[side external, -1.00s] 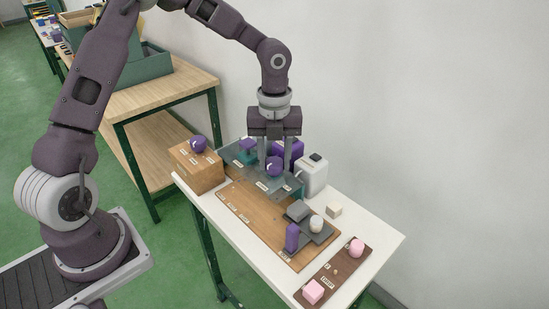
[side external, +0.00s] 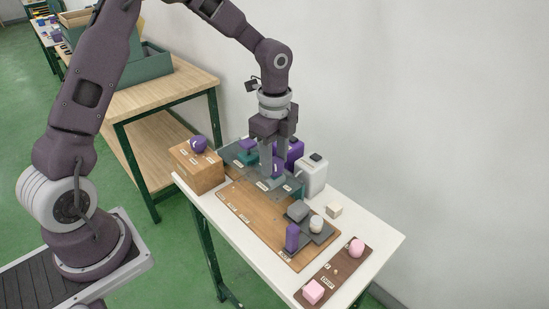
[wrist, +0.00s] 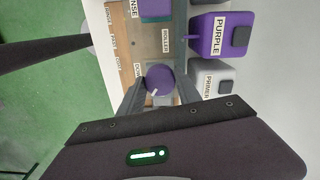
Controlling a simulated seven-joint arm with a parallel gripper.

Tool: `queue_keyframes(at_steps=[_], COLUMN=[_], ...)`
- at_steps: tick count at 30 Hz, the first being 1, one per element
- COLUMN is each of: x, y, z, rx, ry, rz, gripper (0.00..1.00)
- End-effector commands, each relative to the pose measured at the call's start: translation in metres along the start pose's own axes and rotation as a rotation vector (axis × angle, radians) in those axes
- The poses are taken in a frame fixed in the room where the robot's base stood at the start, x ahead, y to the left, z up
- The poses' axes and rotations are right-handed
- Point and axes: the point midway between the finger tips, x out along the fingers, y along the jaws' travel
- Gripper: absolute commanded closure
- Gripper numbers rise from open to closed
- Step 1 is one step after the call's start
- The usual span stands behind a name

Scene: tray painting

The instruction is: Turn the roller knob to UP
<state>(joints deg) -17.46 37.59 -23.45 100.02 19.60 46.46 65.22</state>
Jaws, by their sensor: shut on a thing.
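The roller knob (wrist: 160,76) is a round purple knob on a grey panel (wrist: 160,20), with a ROLLER label (wrist: 165,40) beside it. In the wrist view its white mark points toward the lower left, and a DOWN label (wrist: 137,70) is to its left. My gripper (wrist: 160,88) is shut on the knob, one finger on each side. In the side view my gripper (side external: 271,174) points straight down at the panel, and its fingers hide most of the knob. I cannot read an UP label in either view.
A purple container labelled PURPLE (wrist: 221,37) and a white one labelled PRIMER (wrist: 213,78) stand close beside the knob. A wooden box with a purple knob (side external: 198,145) is at the left.

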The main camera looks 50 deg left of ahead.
Motion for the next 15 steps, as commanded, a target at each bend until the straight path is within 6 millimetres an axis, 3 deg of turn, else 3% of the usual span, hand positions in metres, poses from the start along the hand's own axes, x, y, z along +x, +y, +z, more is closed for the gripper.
queue_keyframes(at_steps=[15], x=[0.0], y=[-0.0001], z=[-0.001], rx=[-0.436], ry=[0.002], rz=[-0.001], gripper=[1.0])
